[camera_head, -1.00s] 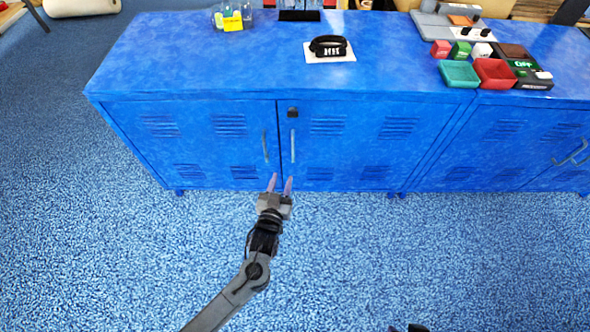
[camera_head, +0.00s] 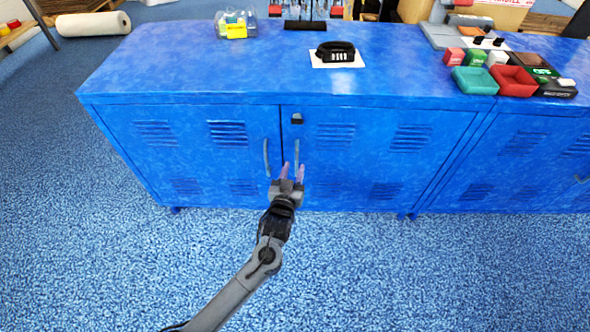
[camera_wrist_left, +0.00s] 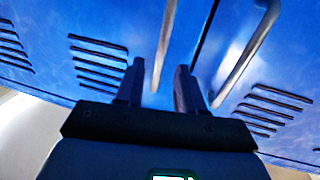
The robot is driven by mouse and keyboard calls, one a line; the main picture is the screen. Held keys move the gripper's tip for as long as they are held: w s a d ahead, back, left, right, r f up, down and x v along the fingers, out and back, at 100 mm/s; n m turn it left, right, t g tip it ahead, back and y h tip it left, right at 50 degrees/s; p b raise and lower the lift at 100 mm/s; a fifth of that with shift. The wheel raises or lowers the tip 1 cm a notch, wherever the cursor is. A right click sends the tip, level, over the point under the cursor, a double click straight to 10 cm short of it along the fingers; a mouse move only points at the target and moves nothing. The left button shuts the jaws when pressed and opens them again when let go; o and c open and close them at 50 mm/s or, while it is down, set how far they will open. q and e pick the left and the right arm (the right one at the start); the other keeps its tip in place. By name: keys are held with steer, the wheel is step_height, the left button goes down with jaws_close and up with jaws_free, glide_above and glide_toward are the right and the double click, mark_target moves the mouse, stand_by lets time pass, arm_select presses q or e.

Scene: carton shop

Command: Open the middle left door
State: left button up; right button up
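The blue cabinet has two shut doors. Its left door (camera_head: 190,150) has a grey vertical handle (camera_head: 266,158) near the centre seam; the right door (camera_head: 375,160) has a matching handle (camera_head: 297,155). My left gripper (camera_head: 292,171) is open and empty in front of the cabinet, its fingertips overlapping the lower end of the right handle in the head view. In the left wrist view, the left door's handle (camera_wrist_left: 163,50) shows between the open fingers (camera_wrist_left: 160,85), and the right door's handle (camera_wrist_left: 247,50) lies outside them. Contact is not visible. My right gripper is out of view.
The cabinet top (camera_head: 170,60) holds a black strap-like object (camera_head: 336,52) on a white card, a yellow-labelled clear container (camera_head: 236,25), and small trays (camera_head: 475,80) at right. Another blue cabinet (camera_head: 530,155) adjoins on the right. The blue carpet (camera_head: 400,270) in front is clear.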

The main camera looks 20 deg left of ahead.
arm_select(q)
steer(key=shift+w+a+b, duration=0.15)
steer(key=shift+w+b, duration=0.2)
steer(key=shift+w, duration=0.75)
jaws_close()
